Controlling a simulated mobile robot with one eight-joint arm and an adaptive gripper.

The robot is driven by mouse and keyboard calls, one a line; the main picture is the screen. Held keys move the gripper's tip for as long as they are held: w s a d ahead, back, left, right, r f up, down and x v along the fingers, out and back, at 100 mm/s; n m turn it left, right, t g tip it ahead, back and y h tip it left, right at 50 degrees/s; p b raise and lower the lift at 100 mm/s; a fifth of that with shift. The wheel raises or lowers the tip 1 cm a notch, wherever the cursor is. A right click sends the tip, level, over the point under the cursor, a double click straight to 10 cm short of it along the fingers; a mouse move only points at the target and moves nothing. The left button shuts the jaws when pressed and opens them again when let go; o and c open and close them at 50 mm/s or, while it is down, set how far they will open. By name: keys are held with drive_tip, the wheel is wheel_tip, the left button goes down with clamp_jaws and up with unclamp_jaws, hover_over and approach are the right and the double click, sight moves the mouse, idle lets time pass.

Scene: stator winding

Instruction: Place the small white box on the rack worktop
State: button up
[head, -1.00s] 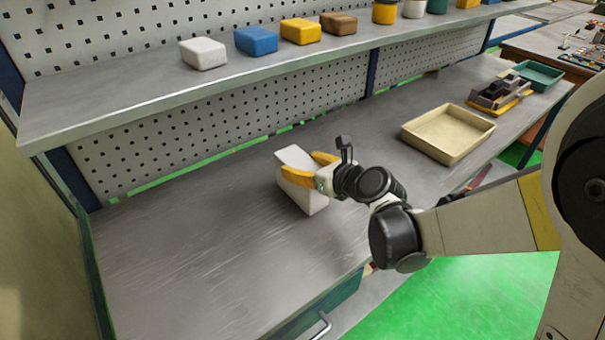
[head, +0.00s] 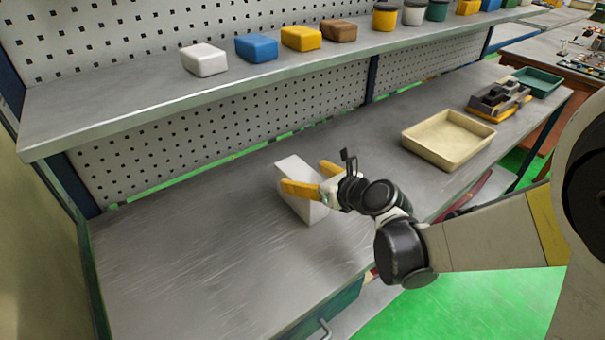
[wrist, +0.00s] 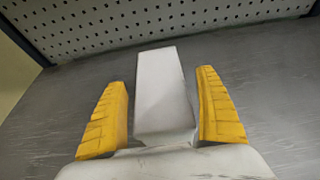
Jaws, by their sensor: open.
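A small white box (head: 312,211) stands on the grey metal worktop (head: 190,240) of the rack, near its middle. My gripper (head: 310,180) is at the box, coming in from the right in the head view. Its yellow fingers are open, one on each side of the box. In the wrist view the white box (wrist: 163,90) lies between the spread fingers, with a visible gap on both sides near the fingertips. The near finger covers part of the box in the head view.
A shelf (head: 110,112) above the worktop holds another white block (head: 204,60), blue, yellow and brown blocks, and several jars. A cream tray (head: 447,139) and a dark part (head: 498,98) lie to the right. The worktop's left side is clear.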

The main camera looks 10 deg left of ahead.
drive_tip(key=s+d+r+n+h+p, duration=0.1)
drive_tip(key=s+d+r+n+h, duration=0.1)
drive_tip(key=s+d+n, duration=0.5)
drive_tip(key=s+d+r+n+g+h+p, duration=0.1)
drive_tip(key=s+d+n+h, duration=0.4)
drive_tip(key=d+n, duration=0.5)
drive_tip(key=s+d+r+n+h+p, duration=0.1)
drive_tip(key=s+d+r+n+h, duration=0.2)
drive_tip(key=s+d+n, duration=0.6)
drive_tip(key=d+r, duration=0.1)
drive_tip(key=d, duration=0.4)
drive_tip(key=shift+s+d+g, duration=0.25)
drive_tip(key=shift+s+g, duration=0.1)
drive_tip(key=shift+g, duration=0.05)
